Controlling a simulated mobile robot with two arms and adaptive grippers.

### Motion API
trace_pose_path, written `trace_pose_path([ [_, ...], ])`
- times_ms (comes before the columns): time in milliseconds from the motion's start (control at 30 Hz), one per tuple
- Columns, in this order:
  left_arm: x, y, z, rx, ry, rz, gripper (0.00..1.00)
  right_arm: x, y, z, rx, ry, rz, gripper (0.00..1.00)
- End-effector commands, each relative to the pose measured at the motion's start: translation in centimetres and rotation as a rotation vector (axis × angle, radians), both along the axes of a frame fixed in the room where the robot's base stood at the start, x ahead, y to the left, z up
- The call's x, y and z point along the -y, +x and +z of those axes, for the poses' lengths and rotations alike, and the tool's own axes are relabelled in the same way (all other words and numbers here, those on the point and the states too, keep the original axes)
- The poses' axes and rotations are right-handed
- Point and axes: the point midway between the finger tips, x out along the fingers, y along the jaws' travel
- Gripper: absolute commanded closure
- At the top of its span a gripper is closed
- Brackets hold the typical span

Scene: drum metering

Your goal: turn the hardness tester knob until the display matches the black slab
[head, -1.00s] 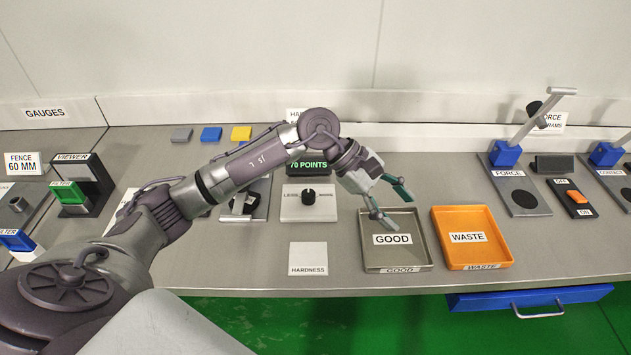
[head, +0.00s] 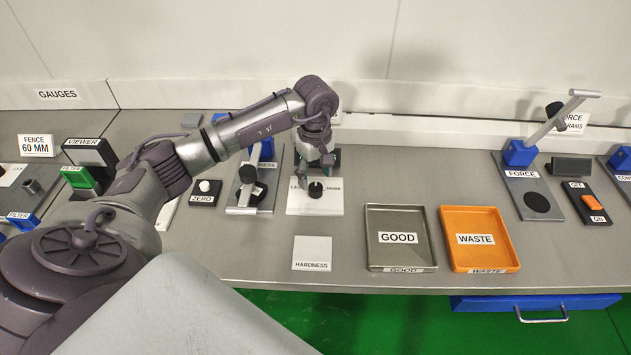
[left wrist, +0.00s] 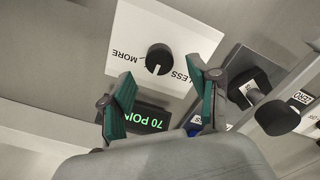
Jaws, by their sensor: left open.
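The black knob (head: 315,189) stands on a white plate (head: 300,207) marked LESS and MORE. In the left wrist view the knob (left wrist: 160,58) has a white pointer line. My left gripper (head: 317,166) is just behind and above the knob; its open green-padded fingers (left wrist: 161,68) lie either side of it in the wrist view, with no contact visible. The display (left wrist: 148,120) shows green text starting "70 POIN", partly hidden by a finger. The hardness tester (head: 252,185) stands left of the plate. A dark piece (left wrist: 247,88) is on it; I cannot tell whether this is the black slab.
A blank HARDNESS card (head: 312,250) lies in front of the knob plate. The grey GOOD tray (head: 370,225) and orange WASTE tray (head: 512,250) are to the right. A ZERO button box (head: 205,190) is left of the tester. Bench space between card and GOOD tray is clear.

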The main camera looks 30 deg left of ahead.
Motion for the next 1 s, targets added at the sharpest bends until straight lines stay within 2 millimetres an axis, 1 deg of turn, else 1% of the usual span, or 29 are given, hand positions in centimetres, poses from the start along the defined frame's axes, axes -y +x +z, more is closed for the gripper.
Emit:
trace_pose_path([
  [33, 0.1, -0.1, -0.8, -0.005, -0.002, 0.001, 0.39, 0.0, 0.1, 0.4, 0.001, 0.0, 0.0, 1.0],
  [133, 0.1, -0.1, -2.3, -0.004, -0.002, 0.001, 0.39, 0.0, 0.1, 0.7, 0.002, 0.0, 0.0, 1.0],
  [300, 0.1, 0.0, -3.9, -0.001, -0.002, 0.001, 0.39, 0.0, 0.2, 0.9, 0.003, 0.0, -0.001, 1.0],
  [400, 0.1, 0.0, -4.2, 0.0, -0.002, 0.001, 0.39, 0.0, 0.3, 1.0, 0.005, 0.0, -0.001, 1.0],
  [633, 0.1, 0.0, -4.3, 0.001, -0.001, 0.0, 0.39, 0.0, 0.4, 1.0, 0.007, 0.0, -0.001, 1.0],
  [667, 0.1, 0.0, -4.3, 0.001, -0.001, 0.0, 0.42, 0.0, 0.5, 1.0, 0.007, 0.0, -0.001, 1.0],
  [1000, 0.1, 0.0, -4.2, 0.001, -0.001, 0.0, 0.98, 0.1, 0.5, 1.0, 0.007, 0.0, -0.001, 1.0],
])
